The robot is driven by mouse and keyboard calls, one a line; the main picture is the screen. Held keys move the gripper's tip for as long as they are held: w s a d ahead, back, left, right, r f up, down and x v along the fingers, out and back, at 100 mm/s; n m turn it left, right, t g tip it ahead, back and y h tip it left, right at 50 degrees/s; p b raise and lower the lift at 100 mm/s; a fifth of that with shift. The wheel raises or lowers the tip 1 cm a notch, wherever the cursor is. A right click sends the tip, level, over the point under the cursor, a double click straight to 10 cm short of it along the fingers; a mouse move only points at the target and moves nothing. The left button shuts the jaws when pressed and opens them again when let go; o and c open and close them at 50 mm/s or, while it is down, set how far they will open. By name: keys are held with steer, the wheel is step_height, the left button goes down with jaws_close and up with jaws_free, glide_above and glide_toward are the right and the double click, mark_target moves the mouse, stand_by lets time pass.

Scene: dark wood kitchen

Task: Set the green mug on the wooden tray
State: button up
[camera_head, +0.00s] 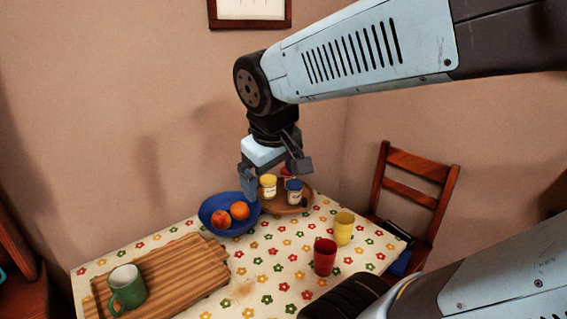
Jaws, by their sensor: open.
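The green mug (128,289) stands upright on the left end of the wooden tray (186,272), a striped brown board on the table's left side. Its white inside shows and its handle faces the viewer. My gripper (275,182) hangs open and empty, pointing down over the back of the table, up and to the right of the mug and well apart from it. In the picture its fingers overlap the blue bowl's edge and the jars behind; whether it touches them I cannot tell.
A blue bowl (229,228) holds two orange fruits. A round wooden board (286,207) carries several small jars. A red cup (324,257) and a yellow cup (343,228) stand at the right. A chair (414,190) is behind.

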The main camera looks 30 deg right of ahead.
steer(key=r+m, duration=0.1)
steer(key=s+d+r+m+t+y, duration=0.1)
steer(key=s+r, duration=0.1)
steer(key=shift+d+m+t, duration=0.3)
steer(key=shift+m+t, duration=0.1)
